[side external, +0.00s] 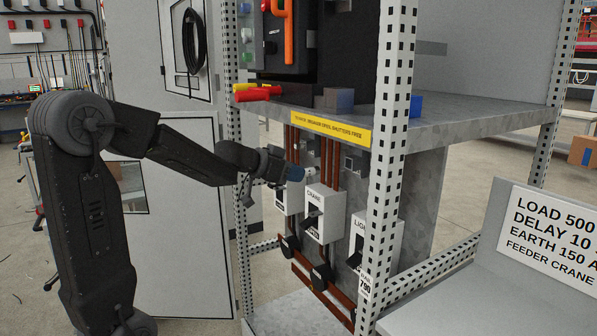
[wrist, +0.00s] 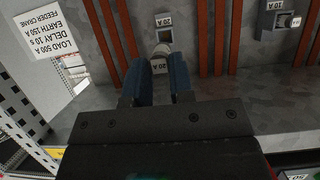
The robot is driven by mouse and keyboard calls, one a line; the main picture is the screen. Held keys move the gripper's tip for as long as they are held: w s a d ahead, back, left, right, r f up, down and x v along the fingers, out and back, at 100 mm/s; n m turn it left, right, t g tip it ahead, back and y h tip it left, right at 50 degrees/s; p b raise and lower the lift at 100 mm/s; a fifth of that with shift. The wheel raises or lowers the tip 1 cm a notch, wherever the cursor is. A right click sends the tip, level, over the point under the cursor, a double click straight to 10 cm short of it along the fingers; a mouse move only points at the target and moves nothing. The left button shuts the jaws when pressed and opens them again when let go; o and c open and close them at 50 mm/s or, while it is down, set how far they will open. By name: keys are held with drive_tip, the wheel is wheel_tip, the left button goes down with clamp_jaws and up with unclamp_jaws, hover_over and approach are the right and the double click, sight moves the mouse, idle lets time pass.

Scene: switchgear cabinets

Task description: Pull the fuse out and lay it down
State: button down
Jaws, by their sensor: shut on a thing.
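The fuse (wrist: 162,50) is a pale grey cylinder with a "20 A" label, held between the blue fingers of my gripper (wrist: 166,77) in the wrist view. My gripper is shut on it. Just past the fuse's end is a grey fuse holder (wrist: 165,35) on the back panel, under a "20 A" tag. A dark opening shows in it; the fuse looks clear of it, though overlap hides any contact.
Another holder (wrist: 285,20) with a pale round piece, tagged "10 A", is on the panel. Grey switch boxes, including CRANE (side external: 323,213), stand below. A perforated upright (side external: 390,130) and a shelf (side external: 440,128) bound the bay. A grey bench (side external: 450,290) is at right.

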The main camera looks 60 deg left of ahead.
drive_tip(key=s, duration=0.6)
drive_tip(key=shift+s, duration=0.15)
idle(0.5)
drive_tip(key=w, duration=0.6)
drive_tip(key=shift+w, duration=0.2)
drive_tip(key=shift+s, duration=0.1)
idle(0.3)
drive_tip(key=w, duration=1)
idle(0.9)
idle(1.0)
